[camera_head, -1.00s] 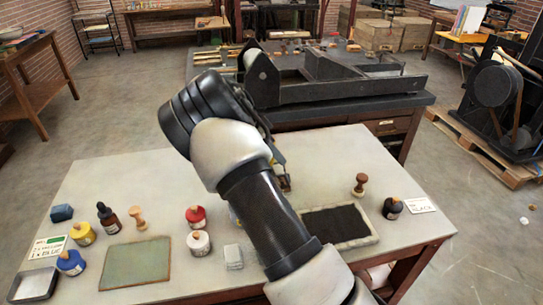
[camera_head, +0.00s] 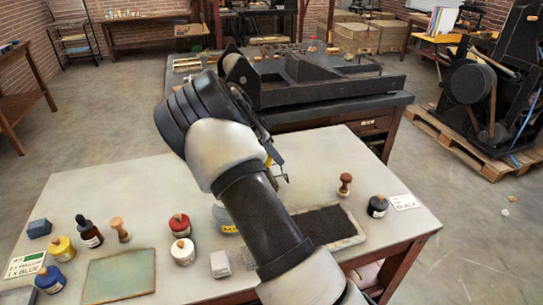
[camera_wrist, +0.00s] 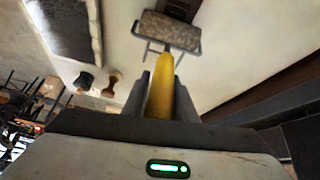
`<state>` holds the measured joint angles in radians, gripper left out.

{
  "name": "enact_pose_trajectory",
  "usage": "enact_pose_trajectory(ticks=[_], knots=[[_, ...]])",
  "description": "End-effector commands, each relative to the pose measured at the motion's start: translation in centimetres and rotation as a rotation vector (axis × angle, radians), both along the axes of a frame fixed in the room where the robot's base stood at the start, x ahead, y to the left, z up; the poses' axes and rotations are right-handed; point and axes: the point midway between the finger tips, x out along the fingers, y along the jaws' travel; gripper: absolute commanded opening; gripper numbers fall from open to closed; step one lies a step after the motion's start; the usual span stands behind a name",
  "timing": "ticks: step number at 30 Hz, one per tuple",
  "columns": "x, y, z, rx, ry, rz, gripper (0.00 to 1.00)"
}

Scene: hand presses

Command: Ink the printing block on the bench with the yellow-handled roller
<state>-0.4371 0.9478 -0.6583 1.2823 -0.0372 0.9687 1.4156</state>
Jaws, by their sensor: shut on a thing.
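My gripper (camera_wrist: 162,88) is shut on the yellow handle of the roller (camera_wrist: 161,82), as the wrist view shows. The roller's grey-brown drum (camera_wrist: 170,31) points away from the jaws on a wire frame. In the head view my arm covers the jaws and most of the roller; a bit of yellow (camera_head: 268,160) shows beside my wrist. I cannot make out the printing block for certain. A dark brown piece (camera_wrist: 182,8) lies just beyond the drum in the wrist view. A slab with a black surface and pale rim (camera_head: 362,238) lies right of my arm.
The pale bench (camera_head: 75,205) also holds a green plate (camera_head: 120,276), several bottles and jars at left, a red-capped jar (camera_head: 180,225), a grey block (camera_head: 220,264), a wooden stamper (camera_head: 345,185) and a black jar (camera_head: 377,206). A dark press (camera_head: 320,84) stands behind.

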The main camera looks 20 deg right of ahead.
Motion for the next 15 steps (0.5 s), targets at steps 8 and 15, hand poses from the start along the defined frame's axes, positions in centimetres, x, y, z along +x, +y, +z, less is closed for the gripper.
enact_pose_trajectory(ticks=[8,15], knots=[[-0.1,2.1,0.1,0.0,0.002,0.003,0.06],[-0.1,3.4,0.2,-0.001,-0.001,0.001,0.06]])
